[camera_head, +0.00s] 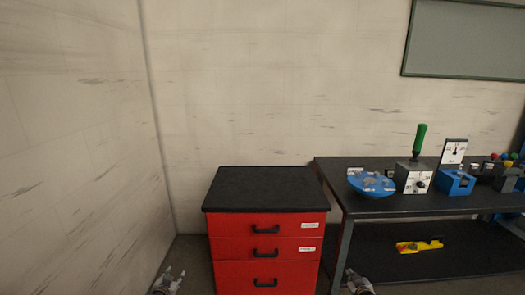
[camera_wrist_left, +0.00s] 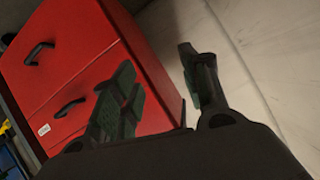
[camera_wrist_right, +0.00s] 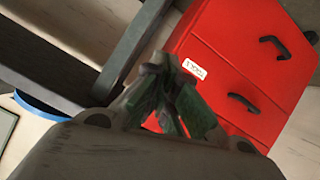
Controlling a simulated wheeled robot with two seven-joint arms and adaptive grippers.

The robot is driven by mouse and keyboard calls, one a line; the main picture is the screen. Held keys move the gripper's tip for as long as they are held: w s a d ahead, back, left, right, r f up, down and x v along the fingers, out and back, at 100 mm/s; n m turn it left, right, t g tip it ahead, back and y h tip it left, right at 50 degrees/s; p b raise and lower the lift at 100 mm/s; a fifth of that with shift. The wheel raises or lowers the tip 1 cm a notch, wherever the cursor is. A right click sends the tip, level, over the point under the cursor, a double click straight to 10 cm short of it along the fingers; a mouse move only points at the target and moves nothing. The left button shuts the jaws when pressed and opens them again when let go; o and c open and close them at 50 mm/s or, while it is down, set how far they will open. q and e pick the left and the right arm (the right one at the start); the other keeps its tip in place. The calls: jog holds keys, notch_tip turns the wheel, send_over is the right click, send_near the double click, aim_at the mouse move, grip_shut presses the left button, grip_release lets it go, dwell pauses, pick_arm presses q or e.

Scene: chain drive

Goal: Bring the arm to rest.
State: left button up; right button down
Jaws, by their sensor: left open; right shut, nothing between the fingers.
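My left gripper (camera_head: 168,279) is low at the bottom edge of the head view, left of the red drawer cabinet (camera_head: 267,262). In the left wrist view its two fingers (camera_wrist_left: 160,88) stand wide apart with nothing between them, and the red cabinet (camera_wrist_left: 75,60) is behind. My right gripper (camera_head: 359,284) is at the bottom edge of the head view, right of the cabinet and in front of the workbench. In the right wrist view its fingertips (camera_wrist_right: 160,70) meet with nothing held. Most of both arms is out of view.
The cabinet has a black top (camera_head: 265,190). The workbench (camera_head: 340,190) carries a blue round tray (camera_head: 371,183), a grey block with a green handle (camera_head: 414,178) and a blue block (camera_head: 456,183). A yellow tool (camera_head: 419,246) lies on the lower shelf. A wall stands close at left.

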pick_arm(q)
jog(key=s+d+f+g, duration=0.3)
jog(key=s+f+g, duration=0.3)
jog(key=s+f, duration=2.15)
pick_arm(e)
jog(key=s+a+f+g, duration=0.3)
jog(key=s+f+g, duration=0.3)
jog(key=s+f, duration=2.15)
pick_arm(q)
jog(key=s+d+f+g, duration=0.1)
jog(key=s+f, duration=0.4)
jog(key=s, duration=1.2)
jog(key=s+d+f+g, duration=0.1)
jog(key=s+f+g, duration=0.3)
jog(key=s, duration=1.3)
notch_tip(320, 180, down, 2)
jog(key=shift+s+d+f, duration=0.2)
jog(key=shift+s, duration=0.1)
pick_arm(e)
jog(key=s+a+f+g, duration=0.1)
jog(key=s+f, duration=0.4)
jog(key=s, duration=1.2)
jog(key=s+a+f+g, duration=0.1)
jog(key=s+f+g, duration=0.3)
jog(key=s, duration=1.3)
notch_tip(320, 180, down, 2)
jog(key=shift+s+a+f, duration=0.2)
jog(key=shift+s, duration=0.1)
